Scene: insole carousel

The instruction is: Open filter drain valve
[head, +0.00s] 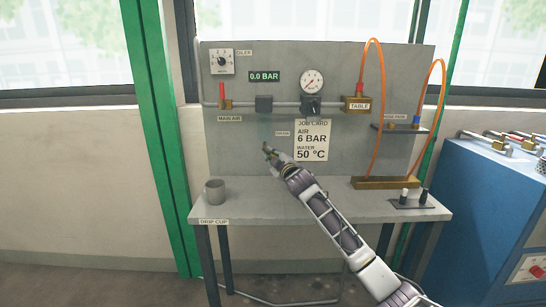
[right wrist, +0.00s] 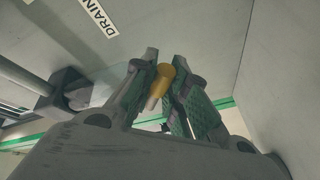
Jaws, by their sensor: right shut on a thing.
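In the right wrist view the clear bowl (right wrist: 90,93) shows left of my fingers. The drain valve is a small yellow-brass piece (right wrist: 166,72) between the green-padded fingertips. My right gripper (head: 268,150) is just below the filter bowl, shut on this drain piece; it also shows in the right wrist view (right wrist: 167,88). In the head view the gripper hides the drain piece. A DRAIN label (right wrist: 98,15) is on the panel. My left gripper is not in view.
The grey bench (head: 330,205) carries a grey cup (head: 214,191) at the left and a brass manifold (head: 385,183) at the right. A job card (head: 312,140) is just right of my gripper. Orange hoses (head: 379,100) loop at the right. The gauge reads 0.0 BAR (head: 264,77).

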